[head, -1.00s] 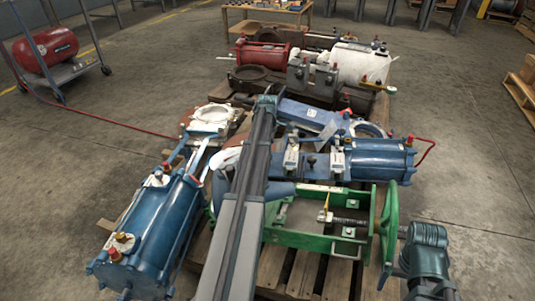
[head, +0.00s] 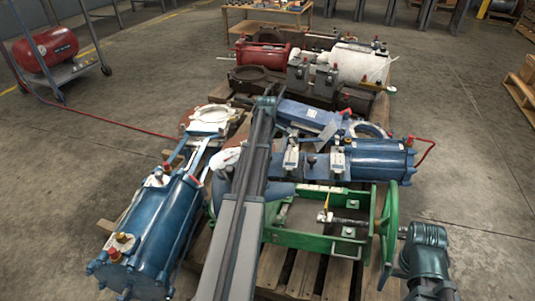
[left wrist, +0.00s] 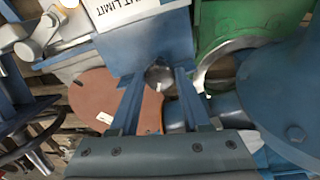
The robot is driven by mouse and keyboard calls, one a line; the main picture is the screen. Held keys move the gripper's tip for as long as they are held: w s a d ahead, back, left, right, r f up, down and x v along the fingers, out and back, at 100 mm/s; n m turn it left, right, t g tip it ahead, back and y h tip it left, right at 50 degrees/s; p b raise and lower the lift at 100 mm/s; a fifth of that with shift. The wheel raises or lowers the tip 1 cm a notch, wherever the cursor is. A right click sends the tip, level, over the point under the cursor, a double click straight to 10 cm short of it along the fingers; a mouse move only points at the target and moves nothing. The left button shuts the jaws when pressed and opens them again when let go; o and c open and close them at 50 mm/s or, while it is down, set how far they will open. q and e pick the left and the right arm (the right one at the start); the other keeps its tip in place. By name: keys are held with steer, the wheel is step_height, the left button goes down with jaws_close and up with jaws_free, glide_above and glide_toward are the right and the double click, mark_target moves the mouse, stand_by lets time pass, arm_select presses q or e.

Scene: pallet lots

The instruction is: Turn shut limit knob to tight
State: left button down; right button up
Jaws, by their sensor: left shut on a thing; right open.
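Any pointer or scale mark for tight is not visible to me. In the head view I cannot make out the left gripper or the knob. My right gripper (head: 420,262) is at the lower right, beside the green handwheel (head: 389,225), open and apart from the knob.
A green frame (head: 335,246) with a screw lies on the wooden pallet. Blue cylinders (head: 150,235) (head: 380,160) lie left and right.

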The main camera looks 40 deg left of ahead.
arm_select(q)
steer(key=m, duration=0.4)
steer(key=shift+m, duration=0.3)
steer(key=m, duration=0.4)
steer(key=shift+m+t, duration=0.3)
steer(key=shift+c, duration=1.9)
jaws_free()
steer(key=shift+s, duration=0.1)
step_height(320, 180, up, 14)
steer(key=s+p, duration=0.1)
steer(key=p, duration=1.2)
steer(key=shift+s+f+p, duration=0.15)
steer(key=shift+p, duration=0.15)
